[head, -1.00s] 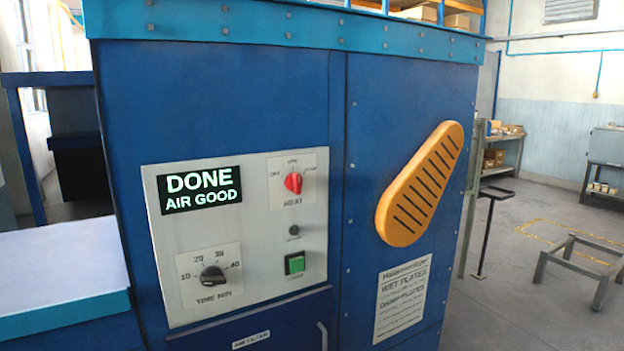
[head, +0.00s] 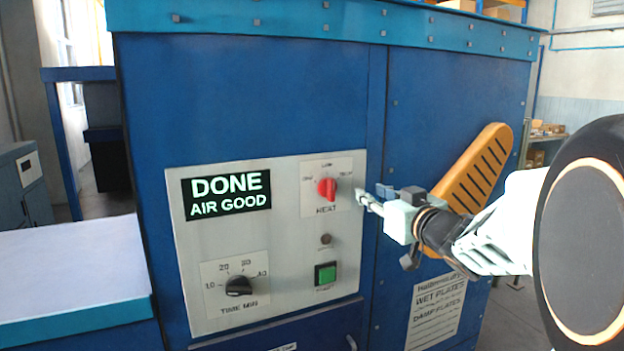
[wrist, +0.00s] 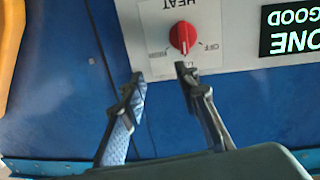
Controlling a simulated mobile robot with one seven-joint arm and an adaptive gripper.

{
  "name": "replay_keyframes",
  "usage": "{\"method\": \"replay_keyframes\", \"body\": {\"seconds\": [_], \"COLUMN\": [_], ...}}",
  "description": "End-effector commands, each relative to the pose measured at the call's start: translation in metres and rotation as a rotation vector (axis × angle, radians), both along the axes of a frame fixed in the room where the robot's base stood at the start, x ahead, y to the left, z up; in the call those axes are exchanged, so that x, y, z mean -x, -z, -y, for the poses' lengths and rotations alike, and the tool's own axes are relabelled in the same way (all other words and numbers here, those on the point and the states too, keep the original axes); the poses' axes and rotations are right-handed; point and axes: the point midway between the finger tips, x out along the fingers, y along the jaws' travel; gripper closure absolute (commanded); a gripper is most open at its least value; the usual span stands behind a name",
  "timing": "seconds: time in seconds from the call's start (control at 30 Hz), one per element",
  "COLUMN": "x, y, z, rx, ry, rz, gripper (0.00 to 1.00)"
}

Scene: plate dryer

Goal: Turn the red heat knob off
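The red heat knob (head: 327,189) sits on a white label plate at the upper right of the control panel. In the wrist view, which is upside down, the knob (wrist: 183,37) shows a pale pointer line towards the middle mark, with OFF to its right in the picture. My gripper (head: 368,197) is just right of the label plate in the head view. In the wrist view my gripper (wrist: 160,74) has its two fingers apart with nothing between them. The knob lies ahead of the fingertips, nearly in line with one finger. I cannot tell the exact distance to the panel.
The display (head: 226,194) reads DONE AIR GOOD. A black timer knob (head: 239,287) and a green button (head: 326,273) are on the same panel (head: 185,250). The orange slotted cover (head: 476,170) is partly behind my arm. A pale-topped blue bench (head: 70,255) stands left.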

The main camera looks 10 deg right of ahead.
Motion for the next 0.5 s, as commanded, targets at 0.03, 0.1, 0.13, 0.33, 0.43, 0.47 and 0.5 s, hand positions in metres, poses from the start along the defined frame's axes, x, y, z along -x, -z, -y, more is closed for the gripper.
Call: {"method": "replay_keyframes", "body": {"seconds": [0.03,0.1,0.13,0.33,0.43,0.47,0.5], "x": [0.001,0.002,0.001,-0.016,-0.032,-0.038,-0.045], "y": [0.001,0.000,0.000,-0.001,-0.001,0.000,-0.001], "z": [-0.016,-0.030,-0.033,-0.045,-0.050,-0.052,-0.054], "rx": [-0.038,-0.076,-0.086,-0.098,-0.096,-0.095,-0.096], "ry": [-0.036,-0.069,-0.078,-0.093,-0.092,-0.092,-0.092], "rz": [0.004,0.009,0.010,0.012,0.012,0.011,0.013], "gripper": [0.71,0.71,0.71,0.71,0.71,0.71,0.71]}}
